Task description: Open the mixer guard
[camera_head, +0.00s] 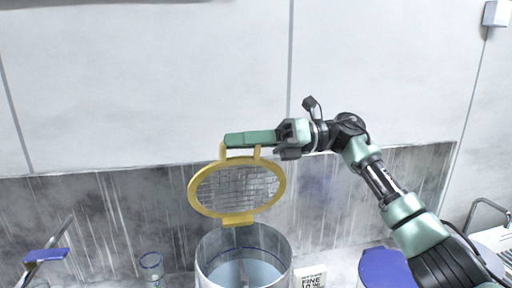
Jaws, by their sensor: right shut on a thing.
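The mixer guard (270,207) is a round yellow-rimmed mesh lid, raised and standing tilted up above the back rim of the mixer vessel. Its green handle bar (246,139) sits at the top on short yellow posts. The mixer vessel (217,264) is a clear cylinder with pale blue liquid and a shaft inside, its top open below the guard. My right gripper (283,139) comes from the right and is shut on the right end of the green handle. My left gripper is not in view.
A small blue-rimmed glass (151,267) stands left of the vessel. A white label card reading FINE (312,278) is to its right, then a blue-lidded container (386,268) under my right arm. A blue-topped item (46,255) is far left. A wall closes the back.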

